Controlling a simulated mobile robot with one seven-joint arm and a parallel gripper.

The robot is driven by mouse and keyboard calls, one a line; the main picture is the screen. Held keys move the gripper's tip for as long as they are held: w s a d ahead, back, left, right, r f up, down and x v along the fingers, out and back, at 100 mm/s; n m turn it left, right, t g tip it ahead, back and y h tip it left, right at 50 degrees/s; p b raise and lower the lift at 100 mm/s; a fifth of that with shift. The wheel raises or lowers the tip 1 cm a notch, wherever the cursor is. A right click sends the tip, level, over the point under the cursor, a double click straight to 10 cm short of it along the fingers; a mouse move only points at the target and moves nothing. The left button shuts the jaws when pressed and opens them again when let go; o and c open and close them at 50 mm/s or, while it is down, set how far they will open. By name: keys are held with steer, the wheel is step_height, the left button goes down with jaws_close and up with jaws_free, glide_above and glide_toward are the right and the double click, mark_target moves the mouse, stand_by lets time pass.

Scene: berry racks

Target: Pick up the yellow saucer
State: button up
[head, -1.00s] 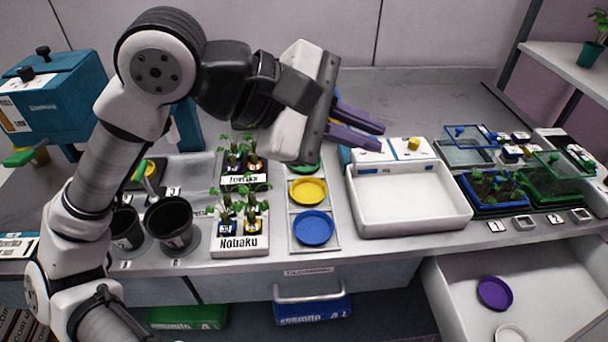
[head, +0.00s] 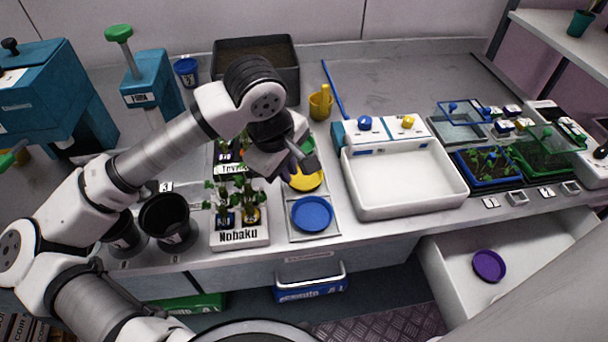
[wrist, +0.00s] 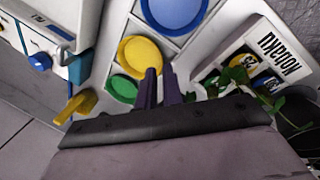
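The yellow saucer (head: 308,182) lies flat in the middle section of a narrow rack, partly covered by my gripper in the head view. It shows nearly whole in the wrist view (wrist: 138,55). My gripper (head: 290,172) is over the saucer's left side, on the side of the potted seedlings. In the wrist view its two purple fingers (wrist: 160,70) have a narrow gap between them and reach to the saucer's edge. They look open with nothing held; whether they touch the rim cannot be told.
The blue saucer (head: 312,213) is in the near section of the rack (head: 334,226); the green saucer (wrist: 122,89) is in the far one. The Nobaku seedling tray (head: 240,236) stands close on the left. A white basin (head: 405,175) is on the right.

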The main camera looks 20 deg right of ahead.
mark_target(293, 186)
steer(key=shift+p+x, duration=1)
steer(key=shift+x, duration=1.55)
jaws_close()
steer(key=shift+r, duration=0.1)
